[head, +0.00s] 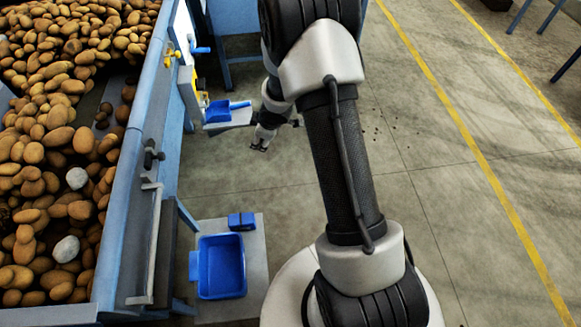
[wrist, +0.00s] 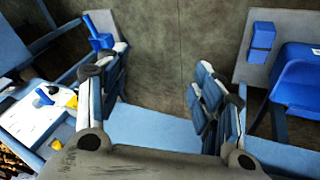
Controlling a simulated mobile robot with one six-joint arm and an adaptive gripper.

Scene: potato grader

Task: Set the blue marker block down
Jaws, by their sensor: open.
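The blue marker block (head: 241,221) rests on a grey stand (head: 258,262), just behind the blue bin (head: 221,266). It also shows at the upper right of the wrist view (wrist: 262,40), on the grey stand and clear of my fingers. My gripper (head: 259,146) is open, out beyond the stand in the head view and apart from the block. In the wrist view its two fingers (wrist: 160,78) are spread, with nothing held between them.
The blue-framed grader (head: 130,190) full of potatoes runs along the left. A blue scoop (head: 222,111) lies on a small pale shelf (head: 232,121) close to my gripper. Open concrete floor (head: 420,190) with yellow lines is on the right.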

